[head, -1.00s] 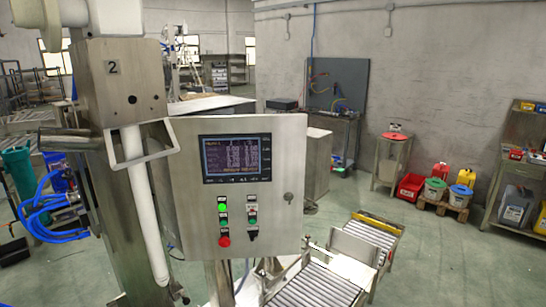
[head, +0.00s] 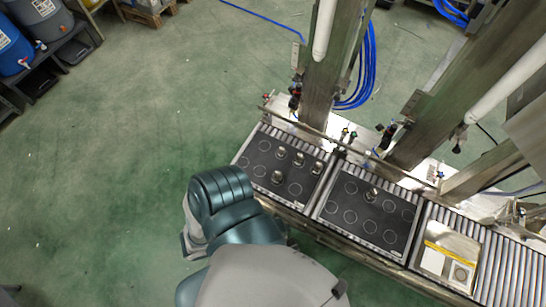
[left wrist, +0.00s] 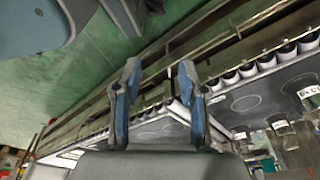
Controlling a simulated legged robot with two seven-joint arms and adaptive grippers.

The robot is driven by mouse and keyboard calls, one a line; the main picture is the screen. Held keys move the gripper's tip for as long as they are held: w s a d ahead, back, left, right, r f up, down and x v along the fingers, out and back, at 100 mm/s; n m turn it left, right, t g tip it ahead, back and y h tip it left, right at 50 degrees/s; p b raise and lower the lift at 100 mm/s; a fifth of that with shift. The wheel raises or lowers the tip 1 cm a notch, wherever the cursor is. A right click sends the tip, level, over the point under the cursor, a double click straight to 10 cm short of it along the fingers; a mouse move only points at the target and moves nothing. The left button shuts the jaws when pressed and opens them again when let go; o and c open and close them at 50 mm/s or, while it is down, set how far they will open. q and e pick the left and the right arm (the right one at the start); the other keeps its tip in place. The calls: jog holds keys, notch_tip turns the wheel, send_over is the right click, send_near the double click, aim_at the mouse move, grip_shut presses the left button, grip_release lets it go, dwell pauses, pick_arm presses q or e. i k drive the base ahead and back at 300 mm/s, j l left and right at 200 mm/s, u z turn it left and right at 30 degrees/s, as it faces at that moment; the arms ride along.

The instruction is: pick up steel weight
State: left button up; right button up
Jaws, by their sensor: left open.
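Several small steel weights (head: 281,152) stand on a black board with circles (head: 260,160) on the roller conveyor in the head view. A single steel weight (head: 371,194) stands on a second black board (head: 345,215) to its right. My left gripper (left wrist: 160,68) is open and empty in the left wrist view, its two blue fingers apart above the conveyor's side rail. Shiny steel weights (left wrist: 282,127) show at the right of that view, clear of the fingers. In the head view my arm hides its own gripper. My right gripper is not seen.
A shallow metal tray with a yellow edge (head: 428,262) sits on the rollers (head: 515,265) further right. Upright steel columns (head: 335,60) and a thin rail stand behind the boards. Blue and grey containers (head: 12,45) are at upper left. The green floor at left is clear.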

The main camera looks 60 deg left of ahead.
aim_at(299, 162)
jog(key=u, duration=1.6)
